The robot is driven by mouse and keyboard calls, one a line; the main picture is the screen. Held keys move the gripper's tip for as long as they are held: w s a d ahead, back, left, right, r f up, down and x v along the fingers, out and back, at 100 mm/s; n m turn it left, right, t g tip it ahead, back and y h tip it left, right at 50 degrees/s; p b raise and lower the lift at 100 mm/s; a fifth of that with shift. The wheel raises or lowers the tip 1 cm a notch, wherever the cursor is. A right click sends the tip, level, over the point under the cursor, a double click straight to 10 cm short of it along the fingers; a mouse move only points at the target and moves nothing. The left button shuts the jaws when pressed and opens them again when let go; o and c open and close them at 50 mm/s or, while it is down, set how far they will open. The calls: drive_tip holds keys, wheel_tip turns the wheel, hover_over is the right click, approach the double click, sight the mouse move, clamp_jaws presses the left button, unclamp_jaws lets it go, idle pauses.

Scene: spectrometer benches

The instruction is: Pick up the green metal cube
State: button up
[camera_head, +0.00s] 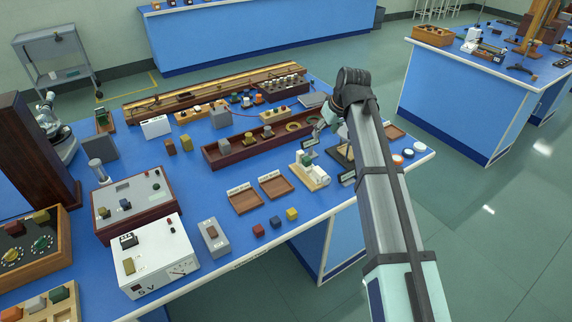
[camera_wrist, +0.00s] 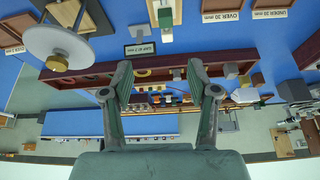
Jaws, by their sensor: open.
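My gripper (camera_wrist: 158,72) is open and empty in the wrist view, its two fingers wide apart over the bench. In the head view my gripper (camera_head: 320,128) is small, near the right end of a long dark red tray (camera_head: 232,152). I cannot pick out a green metal cube with certainty. At the bench's front edge in the head view lie a red cube (camera_head: 258,230), a blue cube (camera_head: 275,222) and a yellow cube (camera_head: 291,214).
Two small brown trays with labels, a left one (camera_head: 245,203) and a right one (camera_head: 276,187), lie in front of the long tray. A white meter box (camera_head: 155,262) and a red-sided box (camera_head: 133,203) stand at the left. Blue bench top is clear around the front cubes.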

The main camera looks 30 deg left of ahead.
drive_tip(key=a, duration=0.1)
drive_tip(key=n+p, duration=0.1)
drive_tip(key=p, duration=0.2)
hover_over(308, 160)
drive_tip(key=s+d, duration=0.1)
drive_tip(key=d, duration=0.1)
drive_tip(key=shift+g, duration=0.3)
wheel_tip(308, 160, down, 12)
drive_tip(key=shift+r, duration=0.1)
drive_tip(key=shift+p+x, duration=1.25)
drive_tip(key=shift+x, duration=0.9)
drive_tip(key=shift+w+a+f, duration=0.15)
drive_tip(key=shift+w+f, duration=0.05)
drive_tip(key=shift+f, duration=0.25)
clamp_jaws()
